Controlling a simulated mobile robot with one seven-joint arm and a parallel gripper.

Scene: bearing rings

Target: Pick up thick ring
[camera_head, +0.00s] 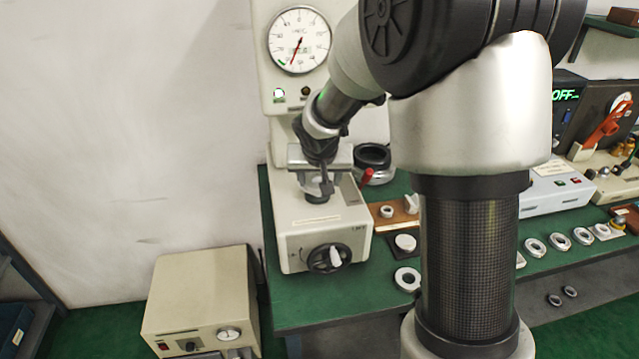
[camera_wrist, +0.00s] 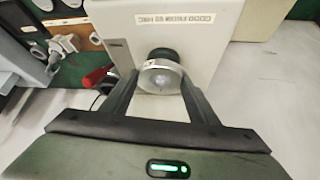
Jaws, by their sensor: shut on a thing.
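My gripper (camera_head: 319,188) is over the top of a cream bench machine with a round dial. In the wrist view its two dark fingers (camera_wrist: 159,88) are on either side of a short silver round piece (camera_wrist: 160,78), which looks like the thick ring, and they are shut on it. The piece is at a black round post (camera_wrist: 163,54) on the machine. I cannot tell whether it rests on the post or is just clear of it. In the head view the fingers and arm hide much of the piece.
The cream machine (camera_head: 322,240) stands on a green bench (camera_head: 310,305). A loose ring (camera_head: 407,279) lies at its right, near a white disc on a black pad (camera_head: 405,243). A red-tipped lever (camera_head: 367,176) sticks out nearby. More rings (camera_head: 535,246) lie farther right.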

